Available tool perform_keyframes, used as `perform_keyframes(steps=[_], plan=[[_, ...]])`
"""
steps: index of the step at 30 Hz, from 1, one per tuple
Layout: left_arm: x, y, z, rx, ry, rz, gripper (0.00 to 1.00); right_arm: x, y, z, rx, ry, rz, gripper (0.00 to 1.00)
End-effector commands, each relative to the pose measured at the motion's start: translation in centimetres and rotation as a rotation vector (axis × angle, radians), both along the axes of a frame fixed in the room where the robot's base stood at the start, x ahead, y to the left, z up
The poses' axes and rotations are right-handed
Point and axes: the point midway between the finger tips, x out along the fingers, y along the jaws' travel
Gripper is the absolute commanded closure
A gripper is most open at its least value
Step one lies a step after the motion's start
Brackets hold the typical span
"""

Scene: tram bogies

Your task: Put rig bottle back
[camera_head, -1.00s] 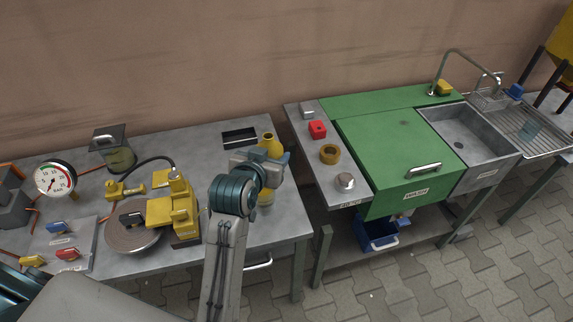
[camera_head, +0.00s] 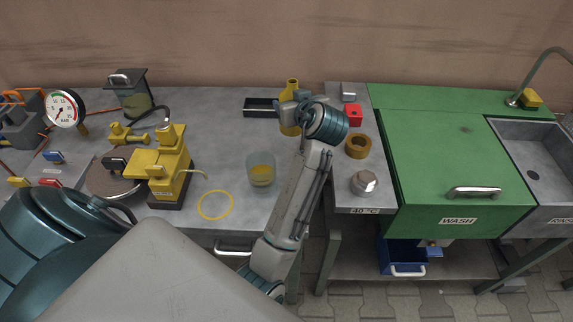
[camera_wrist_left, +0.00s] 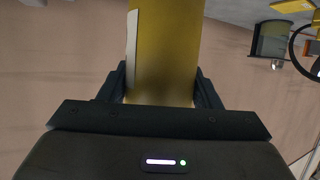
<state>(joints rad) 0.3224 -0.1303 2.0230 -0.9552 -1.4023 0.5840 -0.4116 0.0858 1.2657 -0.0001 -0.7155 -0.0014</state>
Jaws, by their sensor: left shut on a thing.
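The rig bottle (camera_head: 290,127) is yellow with a narrow neck. My left gripper (camera_head: 291,108) is shut around it near the back right of the grey bench. The bottle looks about upright; I cannot tell whether its base touches the bench. In the left wrist view the yellow bottle (camera_wrist_left: 165,50) fills the space between the two dark fingers (camera_wrist_left: 160,88), with a pale label edge on its left side. A yellow ring (camera_head: 215,204) is marked on the bench front, with nothing standing in it. My right gripper is not in view.
A beaker with yellow liquid (camera_head: 261,170) stands between the ring and my left arm. A yellow pump (camera_head: 168,170) stands left of the ring. A dark open tray (camera_head: 261,107) lies left of the bottle. The green wash unit (camera_head: 455,165) is at the right.

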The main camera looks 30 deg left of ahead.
Motion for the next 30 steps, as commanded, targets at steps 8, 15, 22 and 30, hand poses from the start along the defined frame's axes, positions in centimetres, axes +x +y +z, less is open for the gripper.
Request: perform_keyframes(steps=[8,15,22,30], plan=[[-0.3,1.6,-1.0,0.002,0.004,0.143,0.76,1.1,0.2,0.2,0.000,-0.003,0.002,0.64],[-0.4,1.6,-5.0,0.003,0.006,0.145,0.76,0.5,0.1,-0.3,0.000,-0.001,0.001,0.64],[-0.4,1.6,-6.8,0.002,0.003,0.144,0.76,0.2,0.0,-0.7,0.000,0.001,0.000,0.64],[-0.4,1.6,-9.9,0.001,0.002,0.143,0.76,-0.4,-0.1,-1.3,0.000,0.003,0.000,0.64]])
